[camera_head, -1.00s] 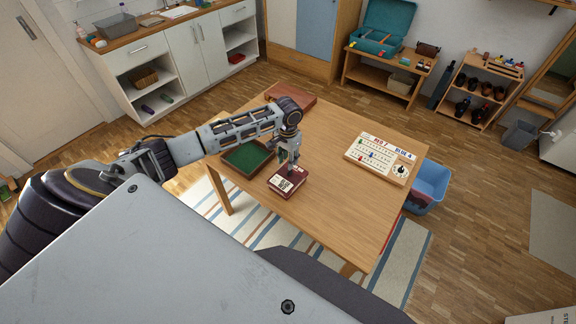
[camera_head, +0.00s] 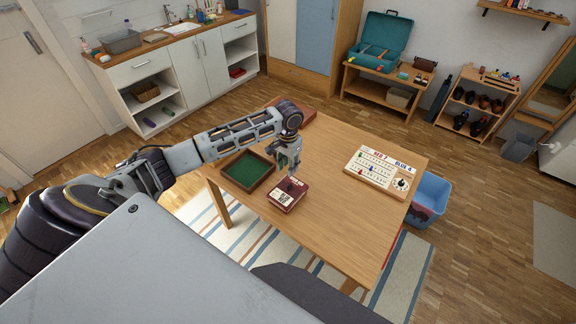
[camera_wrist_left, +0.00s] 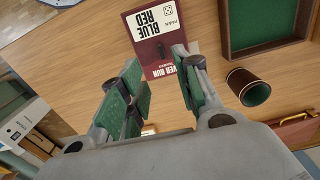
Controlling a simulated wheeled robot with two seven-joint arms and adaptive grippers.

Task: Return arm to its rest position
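My left arm reaches in from the left over the wooden table. My left gripper (camera_head: 290,172) is above the table, just over the far side of a dark red game box (camera_head: 288,196). In the left wrist view the two green-padded fingers (camera_wrist_left: 157,58) stand apart with nothing held between them. The red box (camera_wrist_left: 158,32) lies beyond the fingertips, label up, partly covered by the fingers. My right gripper is not in view.
A green-lined wooden tray (camera_head: 232,182) lies close left of the box. A brown cup (camera_wrist_left: 248,87) and a brown case (camera_wrist_left: 293,131) are near the gripper. A score board (camera_head: 380,171) is at the table's right. The table's front right is clear.

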